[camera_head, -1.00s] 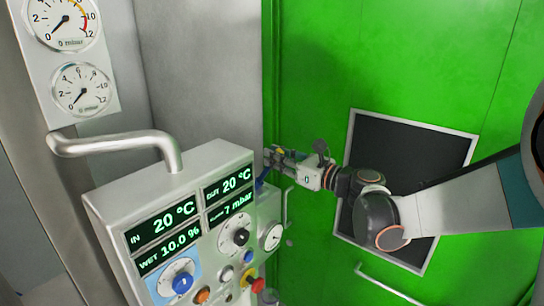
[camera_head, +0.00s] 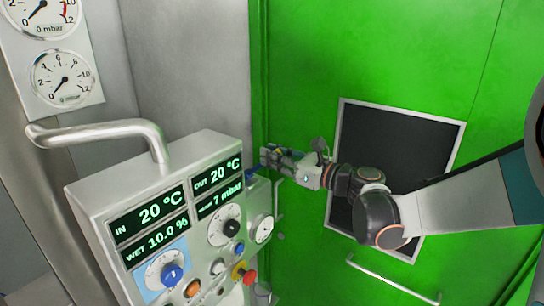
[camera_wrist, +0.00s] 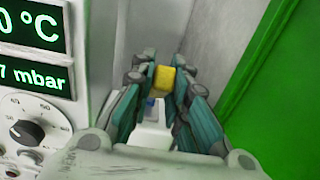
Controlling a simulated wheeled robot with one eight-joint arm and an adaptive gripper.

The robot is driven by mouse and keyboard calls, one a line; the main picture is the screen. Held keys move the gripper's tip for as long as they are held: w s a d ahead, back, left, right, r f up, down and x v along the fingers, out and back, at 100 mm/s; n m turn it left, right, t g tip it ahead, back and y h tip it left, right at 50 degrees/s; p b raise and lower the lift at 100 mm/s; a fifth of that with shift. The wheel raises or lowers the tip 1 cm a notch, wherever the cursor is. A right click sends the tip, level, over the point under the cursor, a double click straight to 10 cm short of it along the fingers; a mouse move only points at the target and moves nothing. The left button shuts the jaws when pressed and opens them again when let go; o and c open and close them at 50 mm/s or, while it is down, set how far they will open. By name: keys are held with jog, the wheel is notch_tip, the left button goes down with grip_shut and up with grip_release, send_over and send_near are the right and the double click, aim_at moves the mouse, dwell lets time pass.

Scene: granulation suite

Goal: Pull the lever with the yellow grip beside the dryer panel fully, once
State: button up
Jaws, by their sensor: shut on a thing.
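The lever's yellow grip (camera_wrist: 164,78) shows in the wrist view between the two fingers of my gripper (camera_wrist: 163,80). The fingers are shut on it, one on each side. In the head view my gripper (camera_head: 270,156) is at the right side of the dryer panel (camera_head: 185,175), in front of the green door's left edge. The lever's lower part is mostly hidden behind the fingers; a small blue and white part shows below the grip in the wrist view.
The panel carries displays, knobs and a red and yellow button (camera_head: 244,274). A bent metal handle (camera_head: 105,130) stands at its upper left. The green door (camera_head: 390,60) has a dark window (camera_head: 395,150) and a bar handle (camera_head: 392,280). Gauges (camera_head: 63,78) hang at the upper left.

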jog(key=shift+s+d+f+b, duration=0.35)
jog(key=shift+f+b, duration=0.1)
jog(key=shift+f, duration=0.1)
jog(key=shift+s+d+f+b, duration=0.2)
jog(key=shift+d+f+b, duration=0.15)
jog(key=shift+f+b, duration=0.15)
jog(key=shift+f, duration=0.1)
jog(key=shift+s+d+f+b, duration=0.15)
jog(key=shift+d+f+b, duration=0.05)
jog(key=shift+f+b, duration=0.25)
jog(key=shift+s+d+f+b, duration=0.1)
jog(key=shift+d+f+b, duration=0.05)
jog(key=shift+f+b, duration=0.25)
jog(key=o, duration=1.2)
jog(key=shift+r, duration=0.15)
jog(key=shift+c, duration=0.2)
jog(key=v, duration=0.8)
jog(key=shift+s+d, duration=0.25)
jog(key=shift+d, duration=0.1)
